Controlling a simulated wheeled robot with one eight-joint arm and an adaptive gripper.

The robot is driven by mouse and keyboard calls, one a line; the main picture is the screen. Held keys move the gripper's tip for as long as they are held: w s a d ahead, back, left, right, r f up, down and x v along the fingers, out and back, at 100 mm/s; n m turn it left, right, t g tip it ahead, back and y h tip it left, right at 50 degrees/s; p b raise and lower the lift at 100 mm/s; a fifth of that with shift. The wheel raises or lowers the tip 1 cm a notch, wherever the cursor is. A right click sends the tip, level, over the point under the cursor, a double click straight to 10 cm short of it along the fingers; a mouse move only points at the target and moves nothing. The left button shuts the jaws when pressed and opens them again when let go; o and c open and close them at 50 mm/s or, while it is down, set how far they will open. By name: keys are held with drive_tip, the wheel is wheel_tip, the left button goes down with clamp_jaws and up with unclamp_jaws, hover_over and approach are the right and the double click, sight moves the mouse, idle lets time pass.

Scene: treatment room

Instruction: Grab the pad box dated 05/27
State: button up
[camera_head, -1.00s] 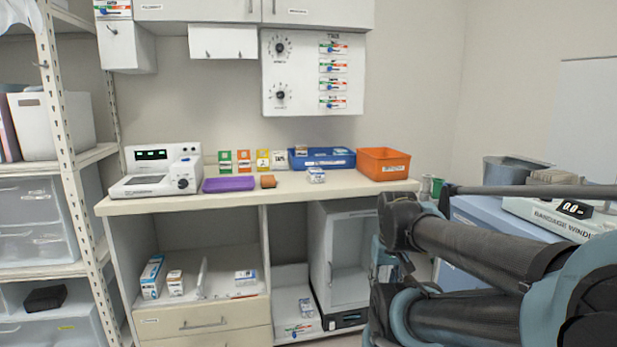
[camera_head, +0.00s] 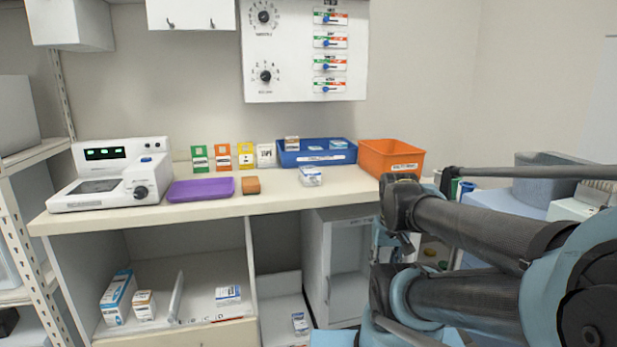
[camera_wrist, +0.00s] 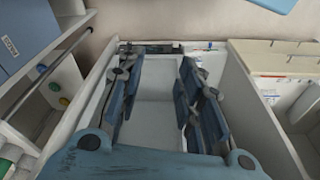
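Several small blue-and-white boxes show in the head view, with dates too small to read. One box (camera_head: 311,176) lies on the counter in front of the blue bin (camera_head: 318,158), which holds a few more small boxes (camera_head: 292,143). On the lower shelf are a tall box (camera_head: 117,297), a small box (camera_head: 143,305) and a flat box (camera_head: 228,294). Another box (camera_head: 300,323) lies in the lower middle bay. My gripper (camera_wrist: 160,60) is open and empty in the wrist view, its blue fingers apart and pointing down beside the cabinet. In the head view my arm largely hides it.
The counter (camera_head: 270,203) also holds a white machine (camera_head: 112,173), a purple tray (camera_head: 200,189), a brown block (camera_head: 251,185), coloured cards (camera_head: 222,155) and an orange bin (camera_head: 391,157). A white shelf rack (camera_head: 20,225) stands at left. A wall panel (camera_head: 300,50) hangs above.

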drive_tip(key=shift+d, duration=0.1)
drive_tip(key=o, duration=0.4)
drive_tip(key=shift+s+r, duration=0.15)
drive_tip(key=o, duration=1.2)
drive_tip(key=shift+m, duration=0.7)
drive_tip(key=r, duration=0.1)
drive_tip(key=w+r, duration=0.1)
drive_tip(key=r, duration=0.1)
drive_tip(key=w+a+r, duration=0.1)
drive_tip(key=shift+w+r, duration=0.15)
drive_tip(key=shift+r, duration=0.1)
drive_tip(key=w+a+r+m+g+y, duration=0.1)
drive_tip(key=w+a+r+m, duration=0.4)
drive_tip(key=w+r, duration=0.45)
drive_tip(key=w+a+r+m+g+y, duration=0.15)
drive_tip(key=w+a+r+m, duration=0.25)
drive_tip(key=w+r, duration=0.6)
drive_tip(key=w+a+r+m+g+y, duration=0.15)
drive_tip(key=w+a+r+m, duration=0.35)
drive_tip(key=w+r, duration=0.5)
hover_over(310, 169)
drive_tip(key=w+d, duration=0.1)
drive_tip(key=d, duration=0.1)
drive_tip(key=shift+t, duration=0.3)
drive_tip(key=f, duration=1.2)
drive_tip(key=shift+w, duration=0.2)
drive_tip(key=shift+s+x, duration=0.2)
drive_tip(key=shift+x, duration=3.05)
